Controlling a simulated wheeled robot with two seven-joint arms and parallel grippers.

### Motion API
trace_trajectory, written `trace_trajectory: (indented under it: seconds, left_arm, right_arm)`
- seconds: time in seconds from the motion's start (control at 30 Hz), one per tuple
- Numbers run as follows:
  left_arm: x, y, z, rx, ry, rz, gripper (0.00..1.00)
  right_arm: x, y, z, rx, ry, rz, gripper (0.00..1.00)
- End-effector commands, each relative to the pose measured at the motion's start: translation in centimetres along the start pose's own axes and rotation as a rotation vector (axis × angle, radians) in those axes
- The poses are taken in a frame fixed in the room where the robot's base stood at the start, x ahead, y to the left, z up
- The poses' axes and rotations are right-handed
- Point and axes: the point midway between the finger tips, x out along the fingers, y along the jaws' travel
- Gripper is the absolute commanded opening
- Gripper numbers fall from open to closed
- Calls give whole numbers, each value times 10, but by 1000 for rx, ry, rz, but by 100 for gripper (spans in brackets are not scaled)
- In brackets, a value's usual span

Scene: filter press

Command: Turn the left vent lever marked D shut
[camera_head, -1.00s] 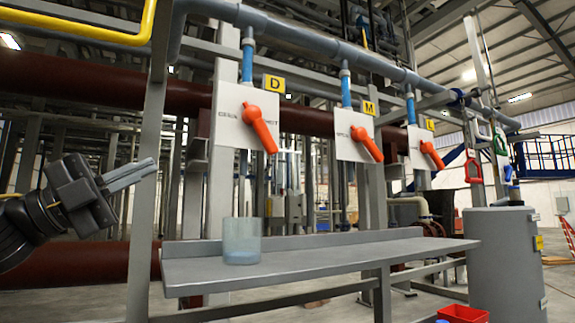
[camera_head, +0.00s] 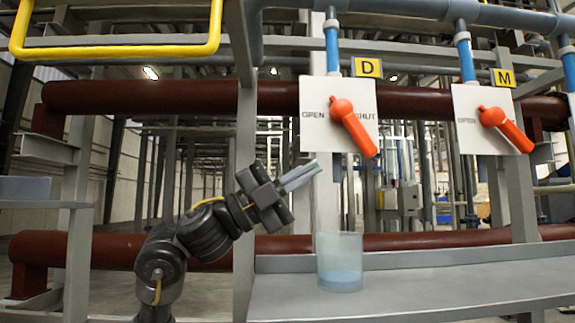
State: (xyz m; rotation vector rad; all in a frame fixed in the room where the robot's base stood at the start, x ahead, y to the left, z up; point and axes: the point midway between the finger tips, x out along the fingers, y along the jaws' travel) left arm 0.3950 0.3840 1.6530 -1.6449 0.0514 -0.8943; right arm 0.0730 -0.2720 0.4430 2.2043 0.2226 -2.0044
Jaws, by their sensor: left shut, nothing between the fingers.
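The orange vent lever (camera_head: 353,128) under the yellow D tag (camera_head: 368,67) is on a white plate (camera_head: 315,93) lettered OPEN at left and SHUT at right. Its handle slants from the hub down to the right. My left gripper (camera_head: 315,167) is shut and empty. Its fingers point right and slightly up, below and left of the lever, apart from it in the picture. My right gripper is not in view.
A clear beaker with bluish liquid (camera_head: 340,264) stands on the grey bench (camera_head: 420,289) below. A grey upright post (camera_head: 245,190) is just left of my gripper. Dark red pipes run behind.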

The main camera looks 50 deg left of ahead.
Motion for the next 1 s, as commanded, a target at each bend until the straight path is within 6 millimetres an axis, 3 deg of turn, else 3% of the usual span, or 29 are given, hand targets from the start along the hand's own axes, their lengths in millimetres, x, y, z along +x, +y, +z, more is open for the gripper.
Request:
trace_trajectory:
  seconds: [0.03, 0.1, 0.4, 1.0]
  left_arm:
    - [16, -7, -1, -2, 5, 0, 0]
    - [30, -6, -1, -3, 4, 1, 0]
    - [70, -2, 0, -1, 1, 1, 0]
    - [75, 1, 1, 3, -4, -8, 0]
  right_arm:
    - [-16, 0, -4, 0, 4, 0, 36]
    - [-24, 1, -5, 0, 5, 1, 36]
    - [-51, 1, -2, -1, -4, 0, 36]
    - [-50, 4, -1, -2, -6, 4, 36]
